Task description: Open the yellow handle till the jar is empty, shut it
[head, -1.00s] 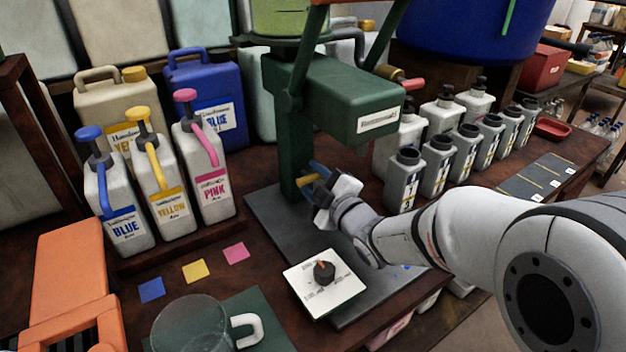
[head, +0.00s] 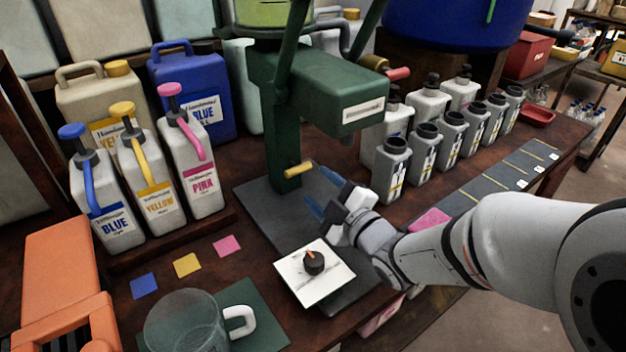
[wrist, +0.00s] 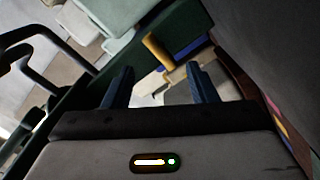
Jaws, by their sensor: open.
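The yellow handle (head: 300,169) sticks out from the post of the green stand (head: 330,93). It also shows in the wrist view (wrist: 156,50), beyond and between my fingertips. My gripper (head: 322,202) is open and empty, with blue fingers, just right of and below the handle, apart from it. A vessel with green contents (head: 272,13) sits atop the stand, cut off by the top edge; its level cannot be read. A clear jug (head: 185,325) with a white handle stands at the front, and I see no liquid in it.
A white plate with a dark knob (head: 314,262) lies below my gripper. Blue, yellow and pink pump bottles (head: 152,190) stand at left. Several grey bottles (head: 452,132) stand in rows behind my arm. An orange object (head: 62,270) is at the left front.

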